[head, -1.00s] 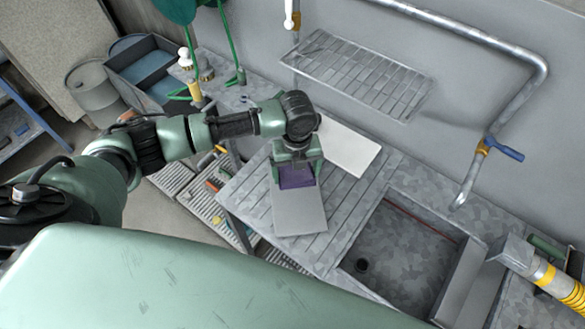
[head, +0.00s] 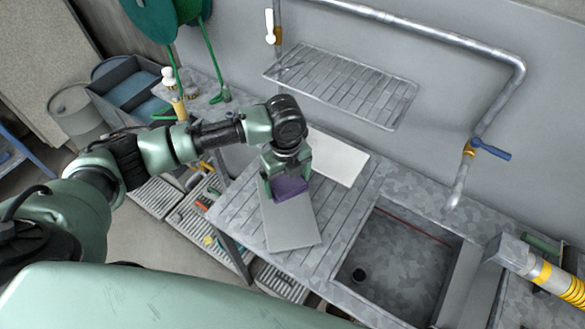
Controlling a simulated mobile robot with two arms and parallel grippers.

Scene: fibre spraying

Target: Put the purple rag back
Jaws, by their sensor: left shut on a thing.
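The purple rag (head: 290,189) is in my left gripper (head: 286,186), which points down over the slatted drainboard left of the sink. The gripper is shut on the rag. The rag is just above or touching the far end of a grey flat panel (head: 292,225); I cannot tell which. A whiter flat panel (head: 338,158) lies behind it, partly hidden by my gripper. My right gripper is not in view.
The sink basin (head: 395,262) is right of the drainboard (head: 240,209). A wire rack (head: 340,84) and a pipe with a blue-handled valve (head: 490,149) are on the wall behind. Trays with tools (head: 207,215) are low at the left. A green hose reel (head: 165,12) hangs at the upper left.

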